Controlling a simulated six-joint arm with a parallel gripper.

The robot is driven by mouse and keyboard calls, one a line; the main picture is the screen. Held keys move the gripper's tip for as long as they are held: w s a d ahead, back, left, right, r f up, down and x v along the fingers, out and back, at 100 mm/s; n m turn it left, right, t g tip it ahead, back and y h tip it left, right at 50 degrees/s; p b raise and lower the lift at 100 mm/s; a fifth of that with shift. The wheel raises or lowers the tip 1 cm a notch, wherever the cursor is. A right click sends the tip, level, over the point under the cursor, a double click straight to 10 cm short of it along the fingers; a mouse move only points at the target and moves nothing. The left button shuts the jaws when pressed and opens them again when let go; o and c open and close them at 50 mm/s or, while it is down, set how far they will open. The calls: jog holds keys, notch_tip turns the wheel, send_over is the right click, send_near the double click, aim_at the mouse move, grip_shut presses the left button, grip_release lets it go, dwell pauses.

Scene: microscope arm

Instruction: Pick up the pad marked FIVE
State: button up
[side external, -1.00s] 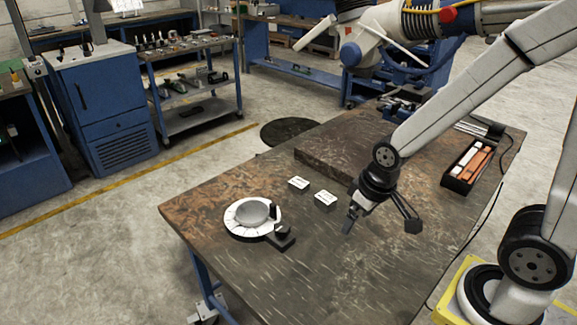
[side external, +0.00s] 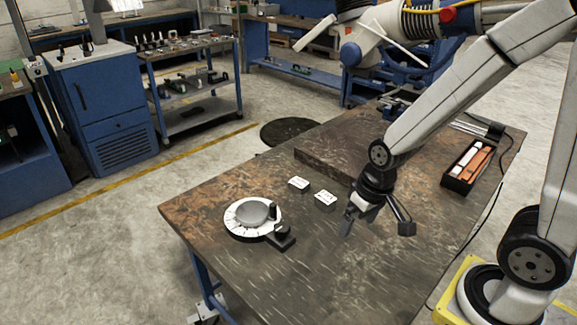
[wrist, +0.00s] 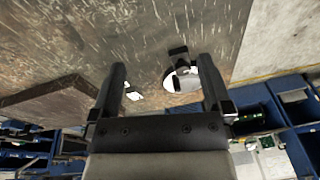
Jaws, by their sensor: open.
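Two small pads with white tops and dark sides lie on the brown table: one pad (side external: 299,184) farther back and left, the other pad (side external: 325,198) nearer my gripper. Both bear marks too small to read, so I cannot tell which is FIVE. My gripper (side external: 375,224) is open and empty, above the table to the right of the pads and apart from them. In the wrist view my gripper (wrist: 161,64) shows its two fingers spread wide. A white pad patch (wrist: 134,93) shows beside the left finger, which may hide the rest.
A round white dial with a grey bowl (side external: 252,214) stands left on the table, with a black block (side external: 283,238) beside it. A raised dark slab (side external: 325,166) lies behind the pads. A black tray of colored bars (side external: 461,180) is at the right. The table front is clear.

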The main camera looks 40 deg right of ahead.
aim_at(333, 202)
jog(key=w+a+f+m+y, duration=0.3)
jog(key=w+f+m+y, duration=0.3)
jog(key=m, duration=0.8)
jog(key=w+d+f+m+t, duration=0.2)
jog(key=w+d+m+t, duration=0.1)
jog(key=d+m, duration=0.1)
jog(key=w+d+f+m+t+h, duration=0.1)
jog(key=w+d+f+m+t, duration=0.1)
jog(key=m, duration=0.4)
jog(key=w+d+f+m+t+h, duration=0.1)
jog(key=w+d+f+m+t, duration=0.1)
jog(key=w+d+m+t, duration=0.3)
jog(key=shift+d+f, duration=0.4)
jog(key=shift+d, duration=0.3)
jog(key=d+f+m+h, duration=0.1)
jog(key=d+m+h, duration=0.1)
jog(key=d, duration=0.1)
jog(key=d+f+m+t+h, duration=0.1)
jog(key=d+m, duration=0.1)
jog(key=d+f+m+h, duration=0.2)
jog(key=d, duration=0.1)
jog(key=shift+s+d+t+h, duration=0.3)
jog(key=shift+s, duration=0.05)
jog(key=shift+w, duration=0.15)
jog(key=shift+x, duration=1.2)
jog(key=shift+w, duration=0.1)
